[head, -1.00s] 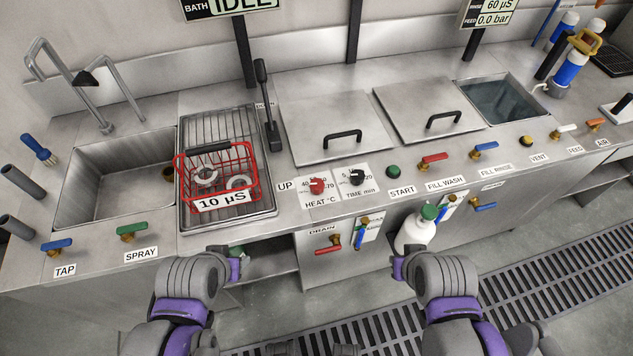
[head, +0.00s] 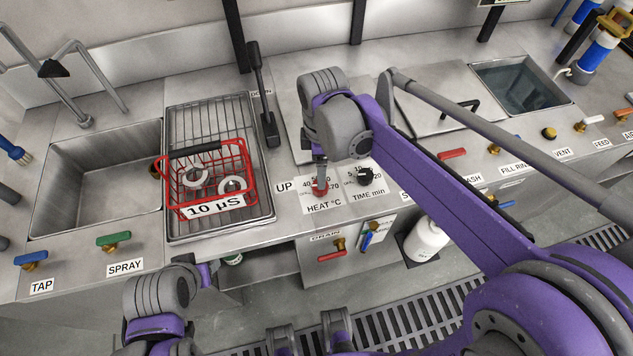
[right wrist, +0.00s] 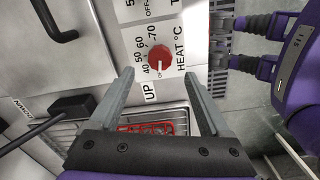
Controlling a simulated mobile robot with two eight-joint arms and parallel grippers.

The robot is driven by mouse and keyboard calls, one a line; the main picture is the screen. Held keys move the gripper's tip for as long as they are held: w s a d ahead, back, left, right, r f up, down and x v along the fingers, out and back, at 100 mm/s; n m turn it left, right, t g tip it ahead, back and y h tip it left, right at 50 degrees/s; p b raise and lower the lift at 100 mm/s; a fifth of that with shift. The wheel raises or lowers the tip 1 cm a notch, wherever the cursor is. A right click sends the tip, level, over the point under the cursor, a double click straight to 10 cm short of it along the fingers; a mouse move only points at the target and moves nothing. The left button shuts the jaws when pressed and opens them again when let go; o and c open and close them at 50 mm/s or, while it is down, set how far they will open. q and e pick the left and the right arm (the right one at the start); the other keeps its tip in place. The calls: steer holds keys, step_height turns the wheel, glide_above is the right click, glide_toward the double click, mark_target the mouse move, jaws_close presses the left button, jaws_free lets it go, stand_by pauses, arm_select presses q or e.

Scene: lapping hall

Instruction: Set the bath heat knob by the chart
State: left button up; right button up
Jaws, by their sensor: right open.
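The red heat knob (head: 320,188) sits on the HEAT °C plate on the bench front. In the right wrist view, the red knob (right wrist: 160,60) lies just beyond the fingertips, with scale numbers 40 to 70 beside it. Its pointer setting is too small to read surely. My right gripper (right wrist: 158,76) is open, its two fingers apart on either side of the view below the knob, with nothing between them. In the head view my right arm reaches over the bench to the knob. My left gripper (head: 208,274) hangs low before the bench front; its fingers are unclear. No readable chart shows.
The black time knob (head: 364,176) is close right of the heat knob. A red basket (head: 207,180) with rings stands on the rack to the left. A black lever (head: 262,95) rises behind. Lidded tanks lie behind my right arm; the sink (head: 95,185) is left.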

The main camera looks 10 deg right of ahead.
step_height(320, 180, down, 9)
steer(key=shift+r+b, duration=0.1)
steer(key=shift+b, duration=0.35)
jaws_close()
